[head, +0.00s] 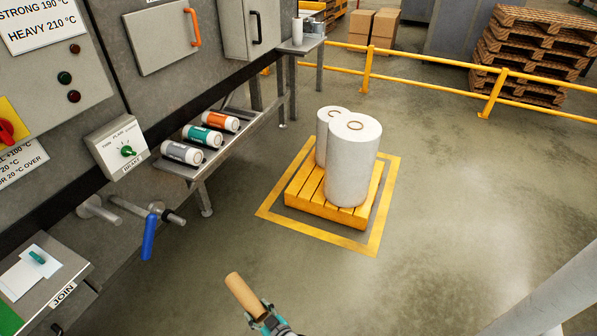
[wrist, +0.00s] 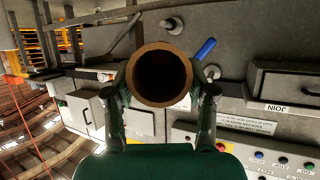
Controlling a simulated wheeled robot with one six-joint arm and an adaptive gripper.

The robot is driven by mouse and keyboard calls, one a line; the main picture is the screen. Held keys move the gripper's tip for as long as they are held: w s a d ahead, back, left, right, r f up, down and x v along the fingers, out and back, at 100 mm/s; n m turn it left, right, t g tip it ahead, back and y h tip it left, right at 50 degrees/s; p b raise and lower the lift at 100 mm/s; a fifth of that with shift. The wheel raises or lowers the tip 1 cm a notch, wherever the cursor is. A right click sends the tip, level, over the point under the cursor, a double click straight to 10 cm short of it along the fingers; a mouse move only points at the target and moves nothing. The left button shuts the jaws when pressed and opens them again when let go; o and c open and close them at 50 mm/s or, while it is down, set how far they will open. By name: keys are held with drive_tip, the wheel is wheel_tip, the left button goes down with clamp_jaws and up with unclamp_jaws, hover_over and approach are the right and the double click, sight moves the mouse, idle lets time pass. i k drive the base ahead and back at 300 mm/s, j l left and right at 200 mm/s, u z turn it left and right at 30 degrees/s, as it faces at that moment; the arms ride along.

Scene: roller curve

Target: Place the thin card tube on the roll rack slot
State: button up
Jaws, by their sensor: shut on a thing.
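My gripper (head: 262,316) is at the bottom of the head view, shut on a tan card tube (head: 243,296). The tube sticks out up and to the left, held in the air above the floor. In the wrist view the tube (wrist: 160,45) shows end-on as a brown ring with a dark hollow, between the two fingers of my gripper (wrist: 160,88). A low metal rack (head: 187,172) along the machine carries three printed rolls: grey (head: 182,152), teal (head: 202,136) and orange (head: 221,121). No label marks a slot, so I cannot tell which is meant.
Metal spindles (head: 98,209) and a blue lever (head: 148,238) jut from the machine left of the tube. A JOIN table (head: 62,295) is at lower left. Two large white rolls (head: 352,165) stand on a yellow pallet (head: 300,195). Floor between is clear.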

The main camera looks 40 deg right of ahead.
sight(236, 114)
drive_tip(key=i+l+z, duration=0.6)
drive_tip(key=i, duration=0.4)
drive_tip(key=i+l+z, duration=0.15)
drive_tip(key=i+z, duration=0.15)
drive_tip(key=i, duration=0.25)
